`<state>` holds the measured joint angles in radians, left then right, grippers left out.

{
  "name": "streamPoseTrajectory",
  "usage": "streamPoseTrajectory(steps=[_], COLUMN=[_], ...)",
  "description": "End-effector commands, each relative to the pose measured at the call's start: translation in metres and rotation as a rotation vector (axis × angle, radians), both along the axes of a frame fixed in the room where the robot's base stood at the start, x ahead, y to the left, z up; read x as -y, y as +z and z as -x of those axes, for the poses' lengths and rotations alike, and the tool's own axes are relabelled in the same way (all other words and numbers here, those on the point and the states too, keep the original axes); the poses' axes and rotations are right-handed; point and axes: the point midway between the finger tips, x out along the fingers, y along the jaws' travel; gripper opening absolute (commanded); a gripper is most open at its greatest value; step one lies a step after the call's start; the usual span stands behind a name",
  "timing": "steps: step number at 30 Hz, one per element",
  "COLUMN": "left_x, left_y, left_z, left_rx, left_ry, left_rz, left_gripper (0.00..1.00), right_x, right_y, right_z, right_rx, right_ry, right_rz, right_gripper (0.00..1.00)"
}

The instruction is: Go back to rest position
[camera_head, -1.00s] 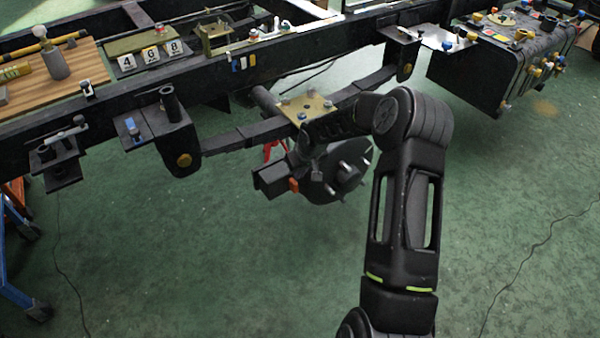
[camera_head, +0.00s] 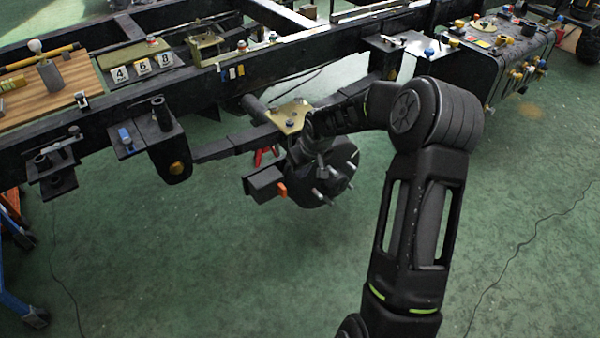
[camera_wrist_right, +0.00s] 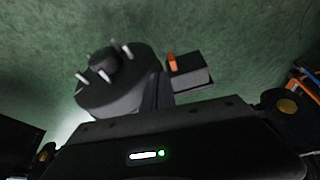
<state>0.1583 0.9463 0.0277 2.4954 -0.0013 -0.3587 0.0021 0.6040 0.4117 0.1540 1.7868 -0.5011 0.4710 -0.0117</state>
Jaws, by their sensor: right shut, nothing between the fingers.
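My right arm comes up from the bottom of the head view, bends at the elbow and reaches left to the chassis frame. My right gripper (camera_head: 320,160) is small and partly hidden behind its own wrist, in front of the wheel hub (camera_head: 338,178). It is shut and holds nothing. Whether it touches the hub, I cannot tell. In the right wrist view the hub (camera_wrist_right: 115,78) with its studs shows close by, beside a dark box (camera_wrist_right: 192,72) with an orange part. My left gripper is not in view.
The black chassis frame (camera_head: 215,82) crosses the upper picture, with a brass-coloured plate (camera_head: 288,116) above the hub. A black tank (camera_head: 500,60) hangs at the upper right. A wooden board (camera_head: 75,88) lies at the left. The green floor (camera_head: 230,270) in front is clear except for cables.

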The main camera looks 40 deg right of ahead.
Motion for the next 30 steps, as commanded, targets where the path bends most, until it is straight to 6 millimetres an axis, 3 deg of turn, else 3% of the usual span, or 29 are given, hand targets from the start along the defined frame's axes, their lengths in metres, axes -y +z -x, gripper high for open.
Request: streamPoseTrajectory(steps=[16, 21, 23, 26, 30], left_x=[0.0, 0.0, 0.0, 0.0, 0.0], left_y=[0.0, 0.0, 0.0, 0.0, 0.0], left_z=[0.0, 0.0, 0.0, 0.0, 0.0], left_rx=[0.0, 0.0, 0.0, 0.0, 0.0], left_ry=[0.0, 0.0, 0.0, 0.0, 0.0], left_rz=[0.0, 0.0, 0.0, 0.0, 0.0], left_gripper=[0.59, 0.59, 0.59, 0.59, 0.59], right_x=[0.0, -0.005, -0.017, -0.06, -0.144], right_y=[0.0, 0.003, -0.005, -0.041, -0.096], right_z=[0.0, -0.014, -0.016, -0.008, 0.022], right_rx=[0.002, 0.076, 0.114, 0.14, 0.115], right_ry=[-0.001, -0.017, -0.036, -0.061, -0.083], right_rz=[0.0, -0.016, -0.049, -0.139, -0.268], right_gripper=[0.0, 0.0, 0.0, 0.0, 0.0])
